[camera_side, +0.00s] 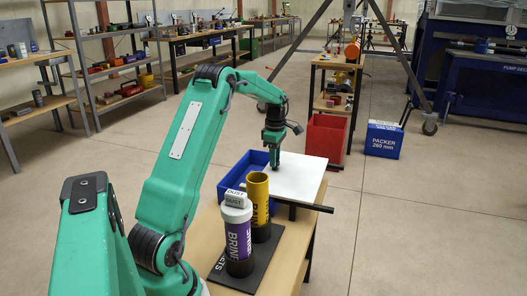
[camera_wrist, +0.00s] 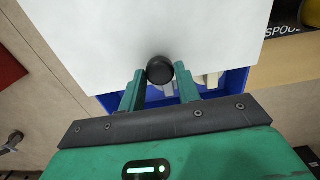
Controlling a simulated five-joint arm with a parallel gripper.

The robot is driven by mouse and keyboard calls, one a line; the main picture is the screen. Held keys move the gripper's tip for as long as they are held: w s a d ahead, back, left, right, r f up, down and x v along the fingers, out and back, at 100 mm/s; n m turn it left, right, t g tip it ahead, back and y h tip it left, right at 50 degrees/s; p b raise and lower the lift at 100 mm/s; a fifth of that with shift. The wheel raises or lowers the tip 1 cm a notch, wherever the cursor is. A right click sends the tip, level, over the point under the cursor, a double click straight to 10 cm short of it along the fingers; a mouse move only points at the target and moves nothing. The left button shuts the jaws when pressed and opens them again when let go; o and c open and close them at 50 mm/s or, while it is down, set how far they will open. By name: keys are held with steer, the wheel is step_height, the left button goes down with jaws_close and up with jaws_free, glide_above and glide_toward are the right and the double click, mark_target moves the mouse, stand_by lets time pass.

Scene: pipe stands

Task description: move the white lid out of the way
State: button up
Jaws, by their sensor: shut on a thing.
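The white lid (camera_side: 300,178) is a flat panel at the right of the blue bin (camera_side: 236,177), overlapping part of it in the side view. My gripper (camera_side: 273,160) points down at the lid's left part. In the wrist view the lid (camera_wrist: 150,30) fills the top, with a round black knob (camera_wrist: 160,69) near its edge. My gripper's two fingers (camera_wrist: 160,82) are shut on that knob, one on each side. Part of the blue bin (camera_wrist: 235,84) shows past the lid's edge, with pale objects inside that I cannot make out. Whether the lid touches the bin is unclear.
A purple-and-white pipe (camera_side: 238,232) with a DUST cap and a yellow pipe (camera_side: 258,205) stand upright on a black base (camera_side: 262,262), in front of the bin. A red bin (camera_side: 326,137) and a blue PACKER box (camera_side: 384,139) stand on the floor beyond the table.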

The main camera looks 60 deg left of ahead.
steer(key=shift+w+d, duration=1.2)
steer(key=shift+w, duration=0.05)
steer(key=o, duration=0.7)
steer(key=shift+r, duration=0.2)
steer(key=shift+r, duration=3.3)
steer(key=shift+d, duration=0.1)
